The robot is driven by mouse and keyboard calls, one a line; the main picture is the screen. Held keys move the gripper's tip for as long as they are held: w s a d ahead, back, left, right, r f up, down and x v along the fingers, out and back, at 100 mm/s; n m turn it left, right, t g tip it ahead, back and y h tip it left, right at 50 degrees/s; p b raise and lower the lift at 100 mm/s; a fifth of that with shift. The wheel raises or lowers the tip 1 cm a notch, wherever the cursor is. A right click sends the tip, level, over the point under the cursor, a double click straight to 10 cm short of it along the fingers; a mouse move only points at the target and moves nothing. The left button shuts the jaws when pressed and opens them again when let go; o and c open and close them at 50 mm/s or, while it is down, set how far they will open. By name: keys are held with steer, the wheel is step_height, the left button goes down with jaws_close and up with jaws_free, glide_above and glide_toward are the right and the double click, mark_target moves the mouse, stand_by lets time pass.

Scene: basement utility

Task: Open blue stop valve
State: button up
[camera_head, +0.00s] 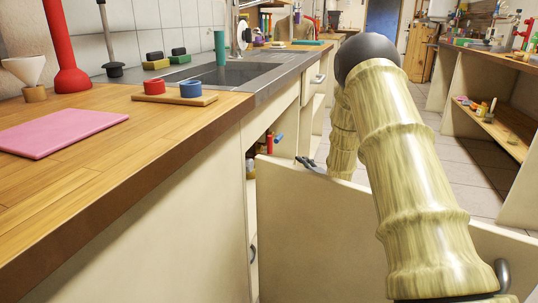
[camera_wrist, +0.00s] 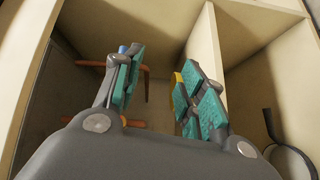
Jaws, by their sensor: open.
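The blue stop valve (camera_head: 279,138) shows as a small blue handle inside the open cabinet under the counter, beside a red one (camera_head: 269,143). In the wrist view, a small blue piece (camera_wrist: 123,49), probably the same handle, shows at the left finger's tip, mostly hidden by that finger. Orange-brown pipes (camera_wrist: 146,84) run behind it. My gripper (camera_wrist: 161,62) is open, its teal-padded fingers apart and pointing into the cabinet. I cannot tell whether the left finger touches the blue piece. In the head view a dark tip, likely my gripper (camera_head: 306,162), shows above the door edge.
The open cabinet door (camera_head: 320,225) stands between my body and the cabinet. A pale partition (camera_wrist: 207,45) is close right of the right finger. A yellow piece (camera_wrist: 178,79) shows behind that finger. The counter (camera_head: 150,125) overhangs the cabinet.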

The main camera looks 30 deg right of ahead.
steer(key=n+t+y+b, duration=0.1)
steer(key=t+b, duration=0.1)
glide_toward(277, 139)
steer(key=w+d+f, duration=0.1)
steer(key=d, duration=0.1)
steer(key=w+b, duration=0.1)
steer(key=w, duration=0.2)
steer(key=w+b, duration=0.2)
steer(key=w, duration=0.1)
steer(key=w+b, duration=0.1)
steer(key=w, duration=0.2)
steer(key=shift+w+d+r+b, duration=0.1)
steer(key=shift+w+r+b, duration=0.2)
steer(key=shift+w+r, duration=0.3)
steer(key=shift+w, duration=0.3)
steer(key=shift+c, duration=0.5)
jaws_close()
